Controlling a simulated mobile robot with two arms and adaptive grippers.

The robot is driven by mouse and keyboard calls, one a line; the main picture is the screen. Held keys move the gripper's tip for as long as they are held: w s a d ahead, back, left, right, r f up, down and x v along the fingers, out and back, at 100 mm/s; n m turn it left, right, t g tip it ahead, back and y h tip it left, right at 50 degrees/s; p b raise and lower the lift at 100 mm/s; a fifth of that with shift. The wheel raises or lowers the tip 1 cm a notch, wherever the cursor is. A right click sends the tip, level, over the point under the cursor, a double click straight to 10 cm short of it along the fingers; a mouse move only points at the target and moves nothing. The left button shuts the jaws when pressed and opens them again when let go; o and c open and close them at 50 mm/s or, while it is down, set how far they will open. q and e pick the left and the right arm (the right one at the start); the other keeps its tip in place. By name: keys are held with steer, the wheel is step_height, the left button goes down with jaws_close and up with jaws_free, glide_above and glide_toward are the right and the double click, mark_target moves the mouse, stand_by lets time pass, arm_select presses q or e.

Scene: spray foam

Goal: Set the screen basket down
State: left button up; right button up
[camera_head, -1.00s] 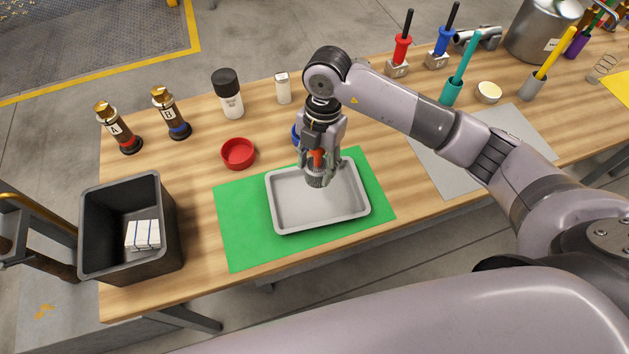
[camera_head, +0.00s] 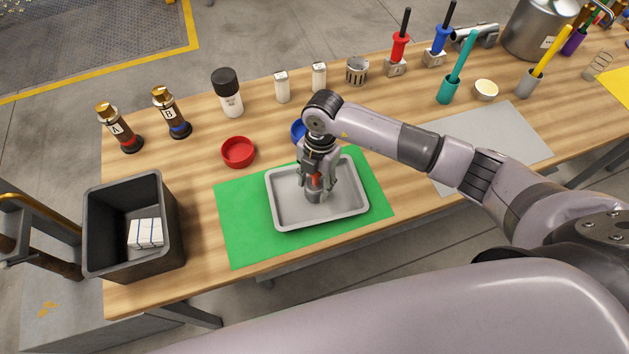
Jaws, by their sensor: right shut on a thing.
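My right gripper (camera_head: 317,184) points down over the grey tray (camera_head: 286,216), shut on the red handle of the screen basket. The small grey screen basket (camera_head: 315,196) shows below the fingers, inside the tray's outline and low over its floor. I cannot tell whether its bottom touches the tray. The fingers hide most of the handle. The tray lies on a green mat (camera_head: 236,240). My left gripper is not in view.
A red dish (camera_head: 238,152) and a partly hidden blue dish (camera_head: 298,130) stand behind the mat. A slotted metal cup (camera_head: 357,71) stands at the back. The tray's left part is empty.

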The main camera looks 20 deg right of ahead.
steer(key=o, duration=1.2)
steer(key=shift+r, duration=0.1)
steer(key=r, duration=0.4)
steer(key=d+r+b, duration=0.1)
steer(key=r, duration=0.3)
steer(key=w+r+b, duration=0.1)
steer(key=r, duration=0.3)
steer(key=shift+w+d, duration=0.1)
steer(key=shift+d, duration=0.1)
